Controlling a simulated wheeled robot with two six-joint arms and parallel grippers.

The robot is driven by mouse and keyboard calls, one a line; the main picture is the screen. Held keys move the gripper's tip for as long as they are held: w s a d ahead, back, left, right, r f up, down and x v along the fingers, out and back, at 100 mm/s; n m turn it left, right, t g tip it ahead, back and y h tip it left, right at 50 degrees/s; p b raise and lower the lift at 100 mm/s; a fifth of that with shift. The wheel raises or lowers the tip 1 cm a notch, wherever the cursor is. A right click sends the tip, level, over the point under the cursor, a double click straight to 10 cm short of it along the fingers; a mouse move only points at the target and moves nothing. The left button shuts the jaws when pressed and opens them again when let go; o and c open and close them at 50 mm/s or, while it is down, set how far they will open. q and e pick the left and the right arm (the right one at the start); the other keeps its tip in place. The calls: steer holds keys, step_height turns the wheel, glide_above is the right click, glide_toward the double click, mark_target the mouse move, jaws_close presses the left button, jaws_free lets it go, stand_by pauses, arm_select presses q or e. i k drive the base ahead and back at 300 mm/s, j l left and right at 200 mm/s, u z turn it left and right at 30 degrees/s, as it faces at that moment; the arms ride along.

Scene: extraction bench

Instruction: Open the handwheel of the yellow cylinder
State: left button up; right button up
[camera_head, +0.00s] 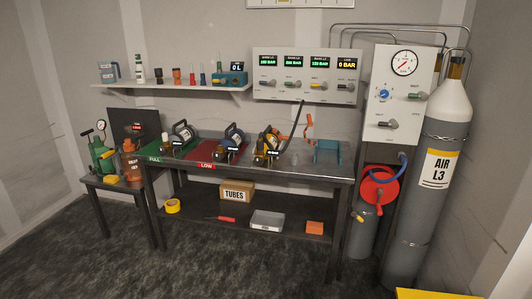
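A small yellow cylinder (268,142) lies on the metal bench top, right of the red mat, in the head view. It has a black carrying frame and a small dark display at its near end. A dark hose rises from beside it toward the wall panel. Its handwheel is too small to make out clearly, and I cannot tell how far it is turned. Neither of my grippers is in view.
Two similar cylinders, one blue (233,136) and one dark (183,131), lie left of it on the red and green mats. A blue stand (327,151) is at right. A gauge panel (303,76) hangs behind. A tall grey AIR L3 cylinder (436,210) stands far right. Floor in front is clear.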

mark_target(258, 161)
steer(key=i+j, duration=1.15)
steer(key=j+z, duration=0.05)
steer(key=j, duration=0.05)
